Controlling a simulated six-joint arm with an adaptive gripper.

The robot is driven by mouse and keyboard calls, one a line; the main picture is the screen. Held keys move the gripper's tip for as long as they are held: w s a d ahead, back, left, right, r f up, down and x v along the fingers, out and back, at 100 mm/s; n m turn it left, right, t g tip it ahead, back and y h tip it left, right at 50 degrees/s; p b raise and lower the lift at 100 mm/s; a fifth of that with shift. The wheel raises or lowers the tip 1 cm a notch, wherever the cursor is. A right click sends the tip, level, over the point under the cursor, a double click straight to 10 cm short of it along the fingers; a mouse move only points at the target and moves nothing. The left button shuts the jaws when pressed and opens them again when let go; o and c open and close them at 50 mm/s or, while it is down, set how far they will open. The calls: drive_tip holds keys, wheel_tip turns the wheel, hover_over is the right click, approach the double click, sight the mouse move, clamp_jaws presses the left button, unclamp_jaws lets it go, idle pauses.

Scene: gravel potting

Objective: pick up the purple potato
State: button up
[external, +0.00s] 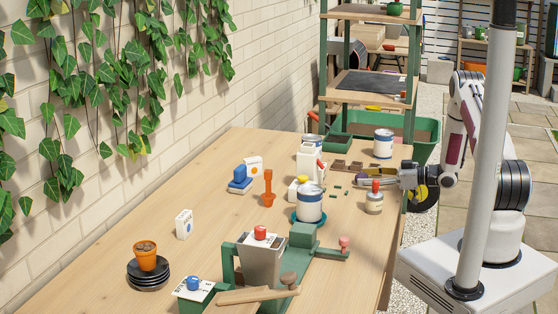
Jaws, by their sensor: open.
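I cannot make out a purple potato for certain in the external view; it may be hidden or too small to tell. My gripper (370,178) reaches in from the right, low over the far right part of the wooden table (130,222). It is open, and I see nothing held in it. Small brown items (342,165) lie just beyond it, too small to name. Small green pieces (338,190) lie on the table to its left.
A white-and-blue can (310,205) and a red-topped jar (374,203) stand nearer the camera than my gripper. Another can (383,145) stands behind it. The table's left middle is mostly clear.

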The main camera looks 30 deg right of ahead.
drive_tip(key=shift+x, duration=1.15)
drive_tip(key=c, duration=1.2)
